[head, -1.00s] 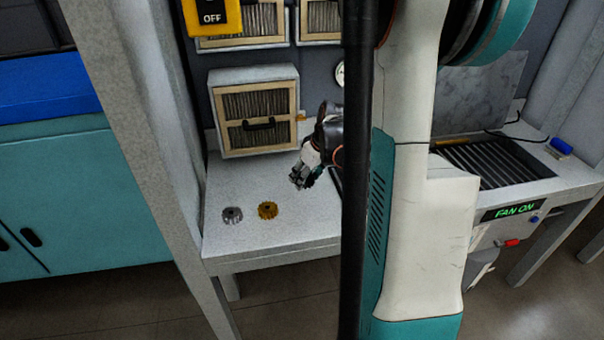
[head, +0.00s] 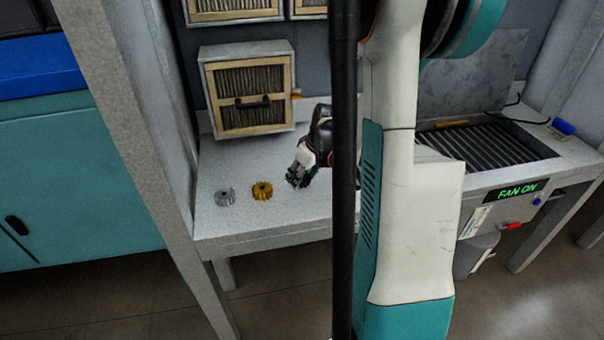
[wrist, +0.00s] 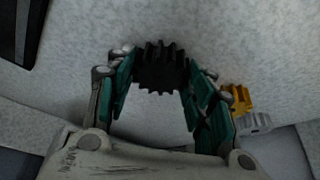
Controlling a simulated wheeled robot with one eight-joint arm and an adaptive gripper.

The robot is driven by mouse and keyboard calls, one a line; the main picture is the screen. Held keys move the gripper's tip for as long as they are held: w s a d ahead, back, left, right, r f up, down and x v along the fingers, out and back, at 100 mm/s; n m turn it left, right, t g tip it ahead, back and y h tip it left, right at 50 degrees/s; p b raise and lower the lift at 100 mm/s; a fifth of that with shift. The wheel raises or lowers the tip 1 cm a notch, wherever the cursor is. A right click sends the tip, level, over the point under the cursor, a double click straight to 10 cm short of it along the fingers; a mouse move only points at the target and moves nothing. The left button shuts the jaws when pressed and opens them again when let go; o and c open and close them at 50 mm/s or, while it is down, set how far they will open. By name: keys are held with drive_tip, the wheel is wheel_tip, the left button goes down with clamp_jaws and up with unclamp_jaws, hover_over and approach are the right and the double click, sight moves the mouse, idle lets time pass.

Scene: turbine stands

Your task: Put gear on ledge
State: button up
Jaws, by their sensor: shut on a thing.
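A dark gear (wrist: 160,68) sits between the two fingers of my gripper (wrist: 158,85) in the wrist view, and the fingers are shut on it. In the head view my gripper (head: 297,178) is low over the pale ledge (head: 235,222), right of a yellow gear (head: 262,191) and a silver gear (head: 225,197). Those two gears lie on the ledge and also show at the right of the wrist view, yellow (wrist: 240,98) and grey (wrist: 254,123). The dark gear cannot be made out in the head view. Whether it touches the ledge is unclear.
A filter box (head: 248,90) stands at the back of the ledge. A slatted grille (head: 485,145) and a FAN ON panel (head: 516,190) are to the right. My arm and a dark column hide the middle of the ledge. The front left of the ledge is bare.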

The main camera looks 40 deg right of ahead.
sight(307, 189)
drive_tip(key=shift+f, duration=0.25)
idle(0.3)
drive_tip(key=o, duration=1.6)
drive_tip(key=shift+o, duration=0.8)
drive_tip(key=shift+r, duration=0.1)
drive_tip(key=p+v, duration=0.4)
drive_tip(key=v, duration=0.3)
drive_tip(key=shift+a, duration=0.1)
